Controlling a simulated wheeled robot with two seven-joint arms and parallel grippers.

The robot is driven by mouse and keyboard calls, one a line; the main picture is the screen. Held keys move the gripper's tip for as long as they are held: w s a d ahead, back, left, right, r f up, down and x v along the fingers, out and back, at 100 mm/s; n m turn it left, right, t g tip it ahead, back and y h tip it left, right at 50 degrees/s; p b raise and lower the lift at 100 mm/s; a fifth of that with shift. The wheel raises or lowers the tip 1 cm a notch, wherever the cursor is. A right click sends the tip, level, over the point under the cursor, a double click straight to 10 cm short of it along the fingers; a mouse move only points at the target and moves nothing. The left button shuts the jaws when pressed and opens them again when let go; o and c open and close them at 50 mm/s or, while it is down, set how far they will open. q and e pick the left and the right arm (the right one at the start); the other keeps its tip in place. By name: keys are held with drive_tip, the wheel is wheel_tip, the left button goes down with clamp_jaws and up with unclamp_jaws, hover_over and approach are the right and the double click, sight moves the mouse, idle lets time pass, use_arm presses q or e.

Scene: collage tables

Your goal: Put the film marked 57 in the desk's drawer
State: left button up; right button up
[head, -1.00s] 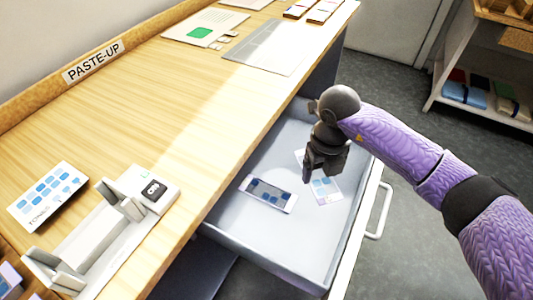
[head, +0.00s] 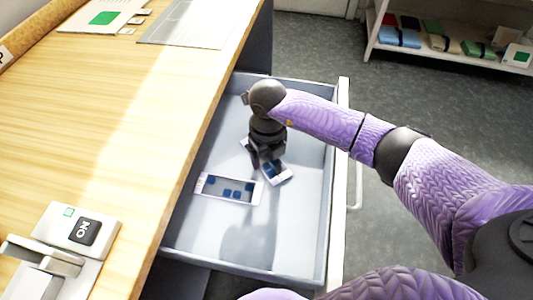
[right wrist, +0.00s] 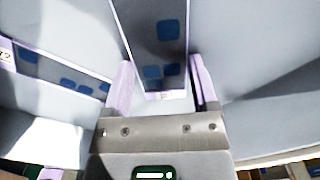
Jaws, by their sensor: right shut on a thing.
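One film (head: 228,188) lies flat on the drawer floor. Its end mark is partly cut off in the right wrist view (right wrist: 62,75) and looks like it ends in 2. My right gripper (head: 265,155) is down inside the drawer, shut on the other film (head: 277,175). In the right wrist view this held film (right wrist: 152,40) runs away from between the fingers (right wrist: 165,92). Its number is too small to read. My left gripper is out of view.
The wooden desk top (head: 120,120) borders the drawer on the left. A light grey device (head: 75,232) with a dark label stands on it, and a grey sheet (head: 195,25) lies farther back. A low shelf (head: 450,50) stands at the back right.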

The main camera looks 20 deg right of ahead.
sight(268, 160)
drive_tip(key=o, duration=1.1)
drive_tip(key=shift+f, duration=0.1)
use_arm(q)
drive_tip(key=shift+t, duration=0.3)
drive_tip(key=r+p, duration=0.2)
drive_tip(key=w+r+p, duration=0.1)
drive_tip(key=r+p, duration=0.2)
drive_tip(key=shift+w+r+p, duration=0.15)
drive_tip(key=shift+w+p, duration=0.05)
drive_tip(key=shift+p, duration=0.1)
use_arm(e)
wheel_tip(268, 160, up, 12)
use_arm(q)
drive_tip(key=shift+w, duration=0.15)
